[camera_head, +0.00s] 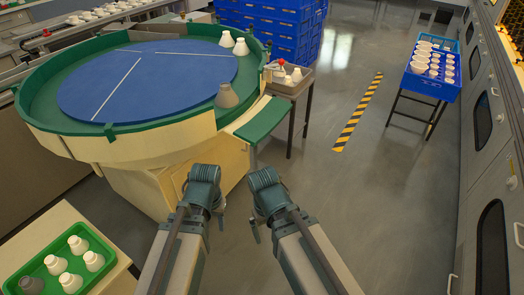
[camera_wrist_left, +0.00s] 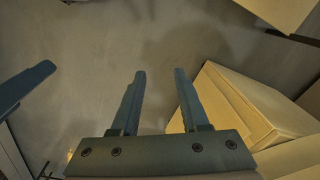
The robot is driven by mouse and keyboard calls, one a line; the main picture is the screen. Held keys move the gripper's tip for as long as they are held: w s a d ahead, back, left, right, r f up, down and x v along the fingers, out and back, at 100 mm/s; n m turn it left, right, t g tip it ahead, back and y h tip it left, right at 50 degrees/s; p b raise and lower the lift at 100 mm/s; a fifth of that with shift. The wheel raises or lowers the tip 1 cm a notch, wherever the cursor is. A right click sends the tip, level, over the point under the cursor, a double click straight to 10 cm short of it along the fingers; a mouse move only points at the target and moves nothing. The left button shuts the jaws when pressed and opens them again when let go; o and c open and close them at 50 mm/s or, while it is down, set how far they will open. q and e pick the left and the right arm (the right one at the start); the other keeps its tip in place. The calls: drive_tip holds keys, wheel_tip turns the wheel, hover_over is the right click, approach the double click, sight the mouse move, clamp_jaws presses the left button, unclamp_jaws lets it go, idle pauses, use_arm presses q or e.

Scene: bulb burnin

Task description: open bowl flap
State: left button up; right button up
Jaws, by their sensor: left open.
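The bowl is a large round cream drum with a green rim (camera_head: 38,117) and a blue disc (camera_head: 150,80) inside, at the upper left of the head view. A green flap-like plate (camera_head: 262,119) sticks out from its right side; I cannot tell whether it is open or shut. A grey bulb-shaped piece (camera_head: 227,96) stands inside near it, with two white ones (camera_head: 241,47) farther back. My left gripper (camera_wrist_left: 160,74) is open and empty, over bare floor and apart from the flap. My right gripper (camera_head: 257,229) is beside it; its jaws do not show clearly.
A small table (camera_head: 290,88) with white pieces stands right of the bowl. Blue crates (camera_head: 290,30) are behind, a blue rack (camera_head: 428,86) at right. The middle floor is clear.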

use_arm(q)
drive_tip(key=w+a+f+n+t+b, duration=0.1)
drive_tip(key=w+a+f+b, duration=0.1)
drive_tip(key=f+b, duration=0.65)
drive_tip(key=w+a+f+n+t+b, duration=0.1)
drive_tip(key=w+a+f+b, duration=0.15)
drive_tip(key=f+b, duration=0.65)
drive_tip(key=w+a+f+n+t+y+b, duration=0.1)
drive_tip(key=w+a+f+t+b, duration=0.25)
drive_tip(key=w+f+b, duration=0.35)
drive_tip(key=w+r+n+t, duration=0.1)
drive_tip(key=w+r+t, duration=0.5)
drive_tip(key=w+r, duration=0.35)
drive_tip(key=m+t+h, duration=0.7)
drive_tip(key=m+h, duration=0.1)
drive_tip(key=h, duration=0.6)
approach(260, 123)
wheel_tip(260, 123, down, 7)
drive_tip(key=s, duration=0.1)
drive_tip(key=p+x, duration=0.2)
drive_tip(key=x, duration=0.2)
drive_tip(key=p+x, duration=0.1)
drive_tip(key=x, duration=0.3)
drive_tip(key=p+x, duration=0.2)
drive_tip(key=x, duration=0.3)
drive_tip(key=shift+w+a+r+p, duration=0.15)
drive_tip(key=shift+a+r+p, duration=0.15)
drive_tip(key=shift+r, duration=0.05)
clamp_jaws()
